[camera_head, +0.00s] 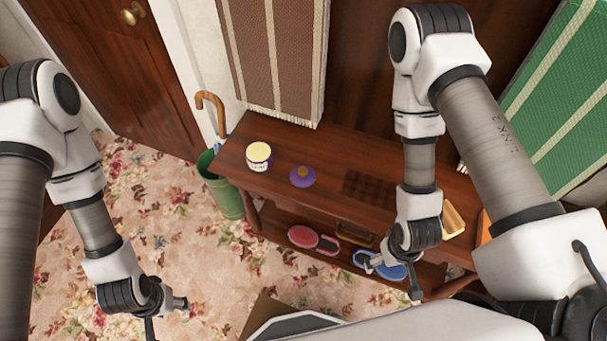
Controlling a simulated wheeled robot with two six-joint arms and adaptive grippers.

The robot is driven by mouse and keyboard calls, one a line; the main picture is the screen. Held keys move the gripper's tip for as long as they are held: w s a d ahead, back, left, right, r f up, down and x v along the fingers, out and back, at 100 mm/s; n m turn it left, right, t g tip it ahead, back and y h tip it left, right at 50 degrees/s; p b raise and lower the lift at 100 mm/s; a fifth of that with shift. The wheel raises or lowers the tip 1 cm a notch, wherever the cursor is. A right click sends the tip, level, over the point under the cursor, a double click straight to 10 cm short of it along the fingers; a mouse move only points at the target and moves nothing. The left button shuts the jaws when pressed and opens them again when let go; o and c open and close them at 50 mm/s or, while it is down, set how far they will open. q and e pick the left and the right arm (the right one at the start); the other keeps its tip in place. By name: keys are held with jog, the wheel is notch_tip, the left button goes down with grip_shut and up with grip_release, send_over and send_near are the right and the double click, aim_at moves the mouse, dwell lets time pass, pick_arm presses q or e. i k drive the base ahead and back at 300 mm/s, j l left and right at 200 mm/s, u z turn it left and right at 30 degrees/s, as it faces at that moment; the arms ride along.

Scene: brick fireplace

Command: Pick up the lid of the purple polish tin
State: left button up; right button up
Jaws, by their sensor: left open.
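My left gripper (167,318) is open and empty over the carpet at the lower left, well apart from both. My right gripper (393,279) is open with its fingers spread, in front of the bench's right part, to the right of the lid and nearer to me.
A dark grid (368,188) and a yellow tray (453,221) are on top, right. A green bin (226,198) with a cane stands left. Carpet is clear at left.

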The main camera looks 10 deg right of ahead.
aim_at(302, 176)
jog(key=l+z, duration=0.15)
jog(key=z, duration=0.2)
jog(key=l+z, duration=0.1)
jog(key=z, duration=0.25)
jog(key=l+z, duration=0.15)
jog(key=k+l+z, duration=0.15)
jog(key=l, duration=0.25)
